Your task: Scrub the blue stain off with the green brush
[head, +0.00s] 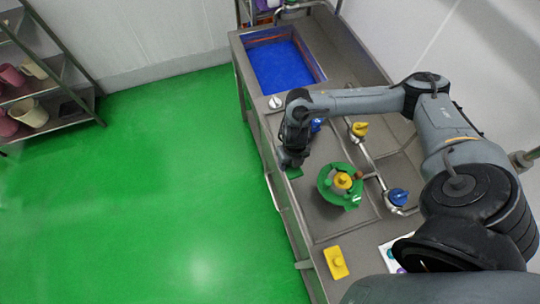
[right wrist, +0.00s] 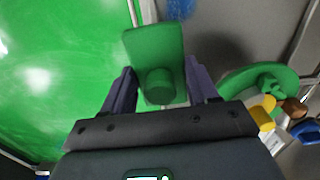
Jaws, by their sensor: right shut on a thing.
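My right gripper (head: 290,158) reaches down over the front part of the steel counter and is shut on the green brush (head: 294,173). In the right wrist view the green brush (right wrist: 155,55) has a flat block and a round knob, and the knob sits between the two fingers (right wrist: 158,88). A blue patch, which looks like the blue stain (head: 316,126), is on the counter just behind the gripper, partly hidden by my arm. It also shows at the top edge of the right wrist view (right wrist: 181,8), apart from the brush. My left gripper is not in view.
Yellow (head: 360,129) and blue (head: 398,196) valve handles sit on pipes. A yellow brush (head: 336,262) lies in front. A blue-filled basin (head: 280,68) is at the back.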

